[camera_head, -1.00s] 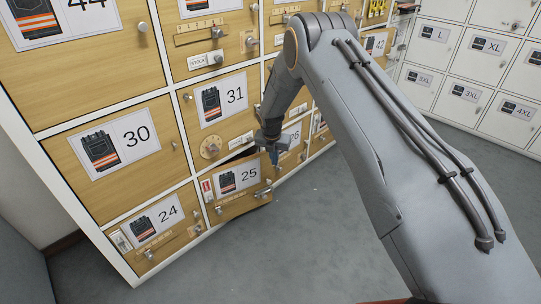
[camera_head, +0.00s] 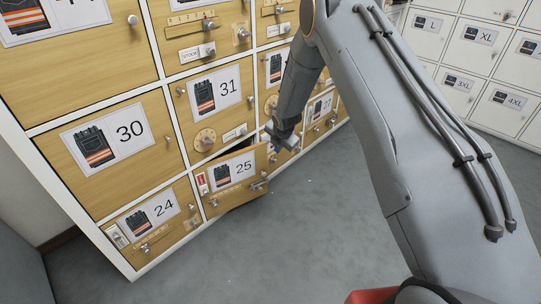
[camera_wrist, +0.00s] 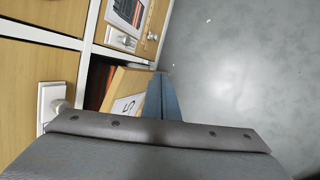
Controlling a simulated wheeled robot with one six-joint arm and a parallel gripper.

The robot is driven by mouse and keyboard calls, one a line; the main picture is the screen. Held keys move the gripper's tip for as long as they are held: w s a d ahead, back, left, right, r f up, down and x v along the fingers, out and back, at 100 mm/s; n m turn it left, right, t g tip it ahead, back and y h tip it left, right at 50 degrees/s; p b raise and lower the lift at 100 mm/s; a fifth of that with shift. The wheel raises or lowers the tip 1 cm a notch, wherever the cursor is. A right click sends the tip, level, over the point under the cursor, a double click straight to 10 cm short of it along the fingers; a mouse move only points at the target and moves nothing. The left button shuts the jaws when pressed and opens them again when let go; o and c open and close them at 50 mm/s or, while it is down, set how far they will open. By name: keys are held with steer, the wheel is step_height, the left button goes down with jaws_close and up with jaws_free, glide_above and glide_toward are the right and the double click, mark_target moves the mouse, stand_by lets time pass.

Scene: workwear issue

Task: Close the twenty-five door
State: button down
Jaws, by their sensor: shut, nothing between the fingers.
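The wooden door marked 25 (camera_head: 218,197) is in the bottom row of the locker in the head view. It stands ajar, its right side out from the front, with a dark gap above it. Its edge and part of its label show in the wrist view (camera_wrist: 126,88), with the dark inside of the compartment to the left. My gripper (camera_head: 290,145) is just beyond the door's upper right corner in the head view. In the wrist view its blue fingers (camera_wrist: 161,92) are together and empty, close beside the door's edge. I cannot tell whether they touch it.
Door 24 (camera_head: 137,238) at the left, door 30 (camera_head: 100,140) and door 31 (camera_head: 203,120) look shut. Knobs and latches stick out from the fronts. White lockers (camera_head: 480,65) stand at the right. The grey floor (camera_head: 210,265) in front is clear.

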step_height(320, 180, down, 5)
steer(key=d+m+t+y+b, duration=0.1)
steer(key=m+t+y+b, duration=0.1)
steer(key=m, duration=0.2)
steer(key=m+t+y+b, duration=0.6)
steer(key=m+t+b, duration=0.15)
steer(key=m, duration=1.05)
glide_toward(266, 150)
steer(key=shift+t, duration=0.45)
steer(key=b+x, duration=0.2)
steer(key=x, duration=0.1)
steer(key=b+x, duration=0.2)
steer(key=x, duration=0.1)
steer(key=shift+w+a+f+b, duration=0.1)
steer(key=shift+a+f+b, duration=0.15)
steer(key=shift+b, duration=0.1)
